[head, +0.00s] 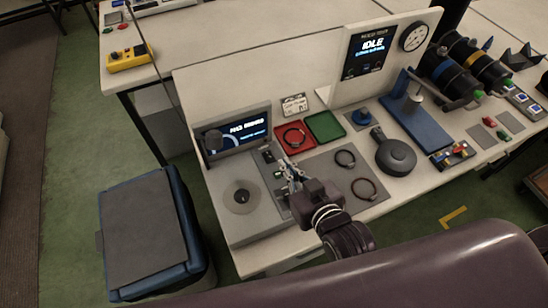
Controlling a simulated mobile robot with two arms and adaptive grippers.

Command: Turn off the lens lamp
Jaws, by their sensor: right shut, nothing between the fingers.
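A grey inspection station (240,213) stands at the left end of the white workbench, with a lit screen (240,131) at its back and a pale round plate with a dark centre (241,197) on its top. A small round grey piece (213,140), perhaps the lens lamp's head, shows in front of the screen's left part; I cannot tell whether it is lit. A narrow dark control strip (269,157) with small controls runs along the station's right side. My right gripper (287,172) is shut and empty, over or beside this strip; contact is unclear. My left gripper is out of view.
A red tray (280,142) with a dark ring and a green tray (325,127) lie behind my gripper. Two dark rings lie on a grey mat (330,185) to the right. A dark round tool (396,156) and blue press (416,122) stand further right.

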